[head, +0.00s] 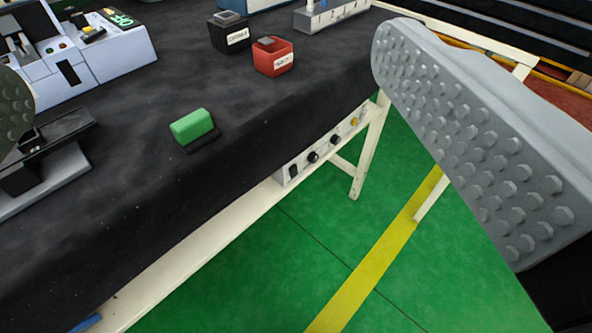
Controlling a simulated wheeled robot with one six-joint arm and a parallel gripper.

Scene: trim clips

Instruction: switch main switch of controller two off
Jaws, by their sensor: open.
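A grey control box (324,146) is mounted under the front edge of the black-topped table. Its front carries a black rocker-like switch (293,172) at the near end, black knobs and a yellow knob (354,122) at the far end. I see no readable number on it, so I cannot tell whether it is controller two. The switch position is too small to tell. My gripper (203,82) is open and empty, its studded grey right finger large at the right and a sliver of the left finger at the left edge. The control box shows between the fingers, apart from them.
A white table leg (370,150) stands beyond the control box. Green floor in front is clear.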

